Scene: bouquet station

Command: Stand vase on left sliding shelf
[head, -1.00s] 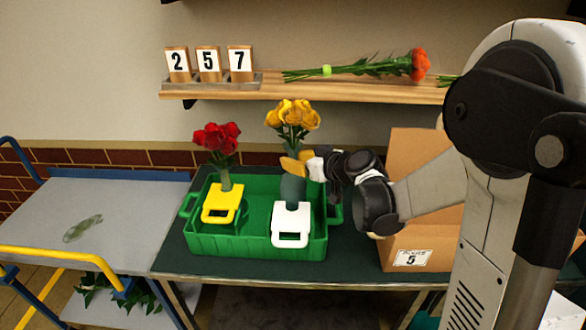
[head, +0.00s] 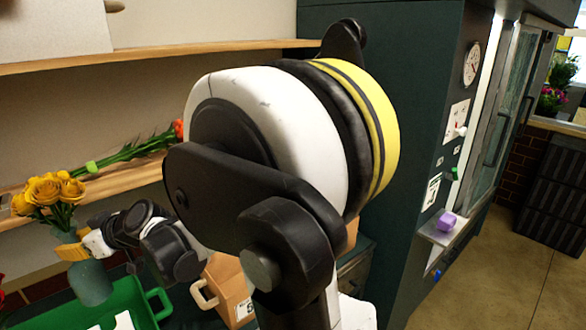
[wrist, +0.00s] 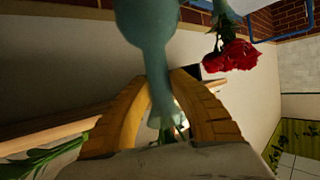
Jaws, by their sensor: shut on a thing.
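The grey-green vase (head: 92,284) with yellow flowers (head: 48,192) is at the lower left of the head view, upright over the green tray (head: 152,296). My gripper (head: 74,252) is shut on its neck. In the wrist view, the yellow fingers of my gripper (wrist: 163,84) close around the narrow neck of the vase (wrist: 150,35). Whether its base clears the tray cannot be told. A dark green cabinet with glass doors (head: 500,100) stands at the right. I cannot make out a left sliding shelf in it.
A wall shelf with an orange flower bunch (head: 125,155) is behind. A purple knob (head: 446,221) sits low on the cabinet front. Red flowers (wrist: 232,56) show in the wrist view. Open floor lies at right.

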